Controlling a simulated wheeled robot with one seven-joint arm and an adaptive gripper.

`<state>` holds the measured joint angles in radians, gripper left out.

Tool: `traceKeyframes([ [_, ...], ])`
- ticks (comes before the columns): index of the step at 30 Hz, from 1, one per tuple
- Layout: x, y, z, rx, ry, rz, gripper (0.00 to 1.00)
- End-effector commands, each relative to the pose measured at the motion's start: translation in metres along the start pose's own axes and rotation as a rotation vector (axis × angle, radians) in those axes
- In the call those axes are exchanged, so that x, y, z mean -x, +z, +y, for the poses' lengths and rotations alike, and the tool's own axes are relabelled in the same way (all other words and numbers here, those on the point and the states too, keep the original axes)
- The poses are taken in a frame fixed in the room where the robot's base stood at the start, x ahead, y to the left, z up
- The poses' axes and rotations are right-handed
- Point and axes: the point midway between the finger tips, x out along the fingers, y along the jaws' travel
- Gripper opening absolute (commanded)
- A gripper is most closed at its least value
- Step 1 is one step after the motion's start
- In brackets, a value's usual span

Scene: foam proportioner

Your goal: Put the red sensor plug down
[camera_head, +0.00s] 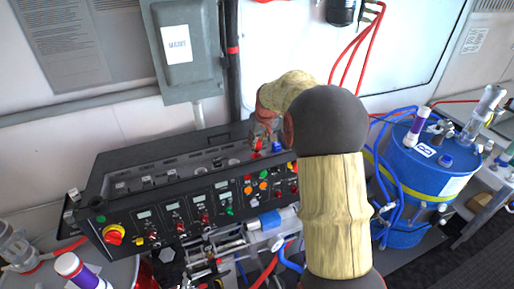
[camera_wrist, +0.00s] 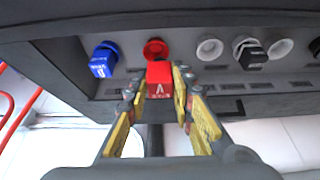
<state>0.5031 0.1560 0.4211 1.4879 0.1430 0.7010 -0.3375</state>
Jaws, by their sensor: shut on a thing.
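The red sensor plug (camera_wrist: 160,76) is a red block with a white letter, held between the fingertips of my gripper (camera_wrist: 160,92) in the wrist view. My gripper is shut on it. Just beyond it is a round red socket (camera_wrist: 155,48) in the dark panel; a gap between plug and socket is hard to judge. In the head view my gripper (camera_head: 265,132) is at the back right of the black console (camera_head: 140,190), partly hidden by my arm.
A blue plug (camera_wrist: 103,60) sits left of the red socket. White sockets (camera_wrist: 209,47) and a black plug (camera_wrist: 252,56) are to the right. A blue drum (camera_head: 415,175) with hoses stands right of the console. A grey box (camera_head: 185,50) is on the wall behind.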

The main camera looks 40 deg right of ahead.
Motion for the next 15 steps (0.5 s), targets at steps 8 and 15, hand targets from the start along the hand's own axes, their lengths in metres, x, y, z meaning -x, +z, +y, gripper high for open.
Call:
traceKeyframes([
  [8, -0.026, -0.008, 0.006, 0.001, 0.001, 0.001, 0.0],
  [15, -0.052, -0.002, 0.007, 0.001, 0.0, -0.001, 0.0],
])
